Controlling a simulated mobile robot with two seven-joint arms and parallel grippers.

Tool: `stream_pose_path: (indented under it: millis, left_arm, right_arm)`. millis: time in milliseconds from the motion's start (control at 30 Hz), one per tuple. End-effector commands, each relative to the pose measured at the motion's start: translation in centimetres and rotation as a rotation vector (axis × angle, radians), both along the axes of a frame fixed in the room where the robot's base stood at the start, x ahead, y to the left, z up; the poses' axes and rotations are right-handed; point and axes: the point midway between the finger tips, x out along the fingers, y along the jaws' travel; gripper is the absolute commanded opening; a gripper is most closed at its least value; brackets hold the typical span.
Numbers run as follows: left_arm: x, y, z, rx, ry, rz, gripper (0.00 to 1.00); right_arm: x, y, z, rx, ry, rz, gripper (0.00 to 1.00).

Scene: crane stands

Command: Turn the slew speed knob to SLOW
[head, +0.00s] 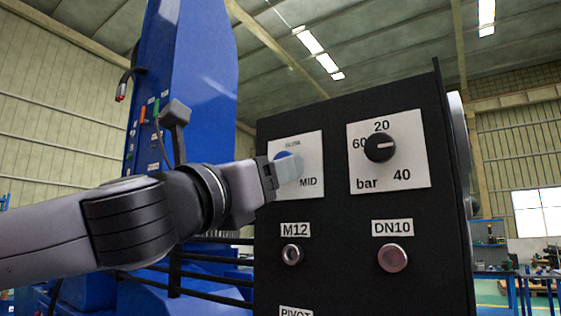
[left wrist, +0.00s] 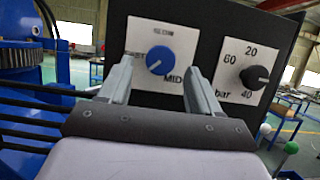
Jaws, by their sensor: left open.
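The slew speed knob (left wrist: 160,59) is blue, on a white plate (left wrist: 146,28) with SLOW at the top, MID at the lower right and a partly hidden label at the left. A pale mark shows on its lower-left side; its exact pointing is hard to tell. My left gripper (left wrist: 158,72) is open, its fingers on either side of the knob in the picture; I cannot tell whether they touch it. In the head view, my left gripper (head: 287,170) covers much of the knob (head: 284,156). My right gripper is not in view.
The black panel (head: 340,235) also carries a black bar knob (head: 379,148) to the right. Below are round fittings labelled M12 (head: 292,254) and DN10 (head: 393,258). A blue crane column (head: 205,75) stands behind at the left.

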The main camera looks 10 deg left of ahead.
Motion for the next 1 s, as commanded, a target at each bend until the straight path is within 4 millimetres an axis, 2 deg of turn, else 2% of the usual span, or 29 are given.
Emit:
stream_pose_path:
  millis: [233,567,600,767,1000]
  left_arm:
    - [2.2,-0.9,1.0,0.000,0.001,0.000,0.63]
    - [2.6,-1.1,1.1,-0.001,0.000,-0.001,0.63]
    - [2.6,-1.1,1.1,-0.001,0.000,-0.001,0.60]
    - [2.6,-1.1,1.1,-0.001,0.000,-0.001,0.09]
    - [2.6,-1.1,1.1,-0.009,0.005,-0.001,0.09]
  right_arm:
    - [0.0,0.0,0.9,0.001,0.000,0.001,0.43]
    - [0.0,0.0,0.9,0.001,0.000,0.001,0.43]
    - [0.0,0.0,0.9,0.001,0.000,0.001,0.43]
    - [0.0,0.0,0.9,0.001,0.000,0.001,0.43]
    - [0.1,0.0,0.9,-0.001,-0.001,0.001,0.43]
